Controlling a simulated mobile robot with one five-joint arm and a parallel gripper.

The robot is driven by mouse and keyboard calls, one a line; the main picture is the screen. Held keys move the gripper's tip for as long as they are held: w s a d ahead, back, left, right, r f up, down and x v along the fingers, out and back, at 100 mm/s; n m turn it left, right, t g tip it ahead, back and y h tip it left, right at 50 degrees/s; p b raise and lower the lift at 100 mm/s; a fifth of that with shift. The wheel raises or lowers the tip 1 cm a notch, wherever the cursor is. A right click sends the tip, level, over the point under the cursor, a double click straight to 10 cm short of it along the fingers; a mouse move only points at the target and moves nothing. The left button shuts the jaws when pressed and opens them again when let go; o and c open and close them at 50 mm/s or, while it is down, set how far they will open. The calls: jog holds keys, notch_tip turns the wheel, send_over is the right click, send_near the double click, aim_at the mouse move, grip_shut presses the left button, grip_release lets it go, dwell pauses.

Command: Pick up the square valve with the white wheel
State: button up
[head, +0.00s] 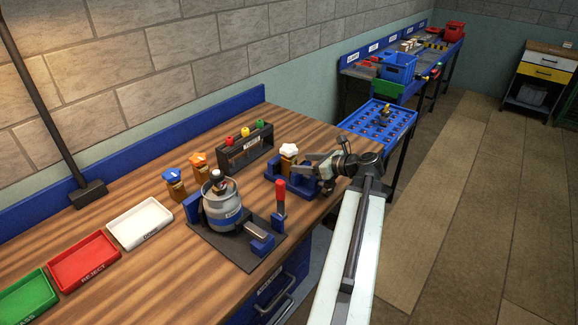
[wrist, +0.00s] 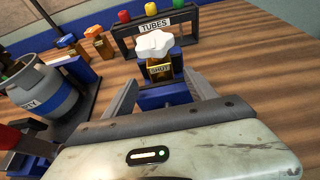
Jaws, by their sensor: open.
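The square valve with the white wheel (head: 288,156) stands upright in a blue holder (head: 277,169) on the wooden bench in the head view. In the wrist view its white wheel (wrist: 154,45) sits on a brass-coloured body (wrist: 159,70) with a dark label. My gripper (head: 312,168) is at the right side of the holder. In the wrist view my gripper (wrist: 160,92) is open, its two fingers spread on either side of the blue holder, with the valve just beyond and between them. I cannot tell whether the fingers touch anything.
A grey canister (head: 221,203) in a clamp stand with a red-handled lever (head: 280,197) stands close left. A tube rack (head: 246,150) is behind.

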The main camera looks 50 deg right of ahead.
aim_at(294, 161)
jog(key=b+x, duration=0.1)
jog(key=x, duration=0.5)
jog(key=shift+w+r+b, duration=0.1)
jog(key=shift+b, duration=0.2)
grip_shut()
